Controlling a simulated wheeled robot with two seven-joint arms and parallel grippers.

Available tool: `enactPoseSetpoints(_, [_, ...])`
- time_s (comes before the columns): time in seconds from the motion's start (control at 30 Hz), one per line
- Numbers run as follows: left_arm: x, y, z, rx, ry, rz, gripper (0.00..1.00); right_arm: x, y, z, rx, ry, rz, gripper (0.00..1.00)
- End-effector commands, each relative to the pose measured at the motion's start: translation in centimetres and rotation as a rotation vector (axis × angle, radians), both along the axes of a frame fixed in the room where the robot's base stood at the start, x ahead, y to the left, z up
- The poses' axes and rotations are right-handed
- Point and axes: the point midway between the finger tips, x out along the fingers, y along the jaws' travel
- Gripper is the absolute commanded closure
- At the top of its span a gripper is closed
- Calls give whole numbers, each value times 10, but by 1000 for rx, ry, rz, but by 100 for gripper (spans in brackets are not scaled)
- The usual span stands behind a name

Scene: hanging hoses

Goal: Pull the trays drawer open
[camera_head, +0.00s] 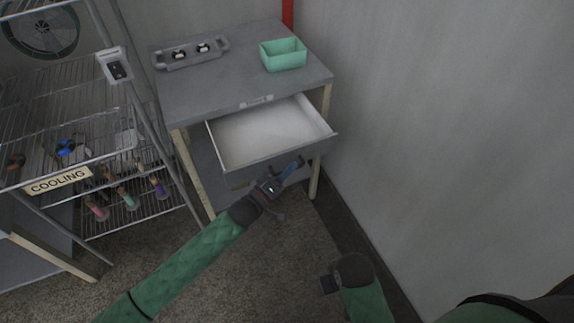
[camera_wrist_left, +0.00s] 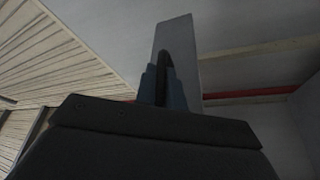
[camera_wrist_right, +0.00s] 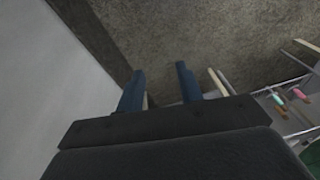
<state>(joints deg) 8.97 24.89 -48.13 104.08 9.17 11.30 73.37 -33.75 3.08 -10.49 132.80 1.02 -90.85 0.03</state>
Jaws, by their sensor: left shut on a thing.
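The drawer (camera_head: 262,134) under the grey table (camera_head: 235,85) is pulled well out, and its white inside looks empty. My left gripper (camera_head: 292,168) is at the drawer's front panel (camera_head: 262,163), shut on its handle. In the left wrist view the fingers (camera_wrist_left: 164,85) close around a dark handle (camera_wrist_left: 164,55) in front of the grey panel (camera_wrist_left: 182,50). The handle is mostly hidden in the head view. My right gripper (camera_wrist_right: 160,88) is open and empty, with its fingers apart above the floor. In the head view it is low, right of the left arm.
A grey tray with handles (camera_head: 190,53) and a green bin (camera_head: 283,54) stand on the table top. A wire rack (camera_head: 60,100) marked COOLING, with several hanging items, is at the left. A bare wall (camera_head: 440,120) is at the right. The floor (camera_head: 270,260) before the drawer is clear.

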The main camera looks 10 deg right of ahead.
Motion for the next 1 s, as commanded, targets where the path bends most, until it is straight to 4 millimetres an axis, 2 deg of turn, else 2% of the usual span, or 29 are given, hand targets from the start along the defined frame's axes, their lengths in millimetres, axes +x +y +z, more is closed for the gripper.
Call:
enactPoseSetpoints(0.23, [0,1,-1,1,1,1,100,0,0,0,0,-1,0,64])
enactPoseSetpoints(0.27, [0,1,-1,1,1,1,83,0,0,0,0,-1,0,64])
enactPoseSetpoints(0.33, [0,1,-1,1,1,1,70,1,0,0,0,-2,0,64])
enactPoseSetpoints(0.37, [0,1,-1,1,1,1,68,1,0,0,0,-2,0,64])
enactPoseSetpoints(0.63, [0,1,-1,0,1,0,68,1,0,0,0,-1,1,64])
enactPoseSetpoints(0.8, [-7,10,-6,1,2,0,68,-2,-1,0,-2,8,2,64])
enactPoseSetpoints(0.9, [-14,19,-8,1,3,0,68,-8,-2,28,4,-1,-2,64])
enactPoseSetpoints(1.0, [-24,32,-13,2,3,0,68,-13,-2,41,8,-5,0,64])
